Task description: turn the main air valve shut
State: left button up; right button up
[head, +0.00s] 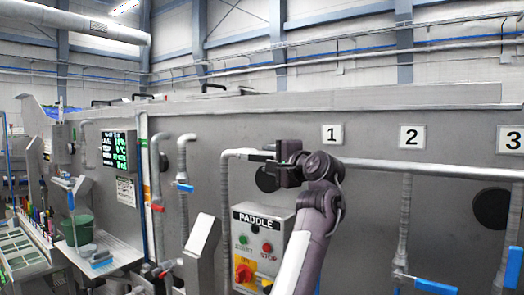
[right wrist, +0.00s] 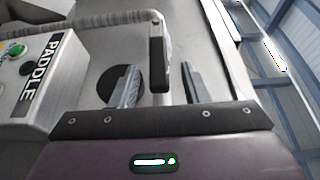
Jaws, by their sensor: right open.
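A black lever handle (right wrist: 158,60) sits at the end of a grey pipe in the right wrist view and appears to be the main air valve; no label on it is readable. My right gripper (head: 270,160) is open in front of the steel wall, at the pipe above the PADDLE box. In the right wrist view its two fingers (right wrist: 158,88) stand on either side of the lever, with gaps showing, so it is not gripped. In the head view the gripper hides much of the lever. My left gripper is not in view.
The PADDLE control box (head: 262,238) with green and red buttons and a red knob is just below my right arm. Blue-handled valves (head: 433,286) hang on pipes at right under signs 1, 2 and 3. A green bucket (head: 77,230) stands at far left.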

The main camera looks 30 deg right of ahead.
aim_at(262, 159)
jog(key=w+p, duration=0.1)
jog(key=w, duration=0.2)
jog(key=shift+w+a, duration=0.1)
jog(key=shift+w, duration=0.15)
jog(key=shift+w+p, duration=0.15)
jog(key=shift+p, duration=0.15)
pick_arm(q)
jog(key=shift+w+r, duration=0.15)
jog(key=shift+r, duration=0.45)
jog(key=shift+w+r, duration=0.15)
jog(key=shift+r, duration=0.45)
pick_arm(e)
jog(key=shift+f, duration=0.1)
grip_shut()
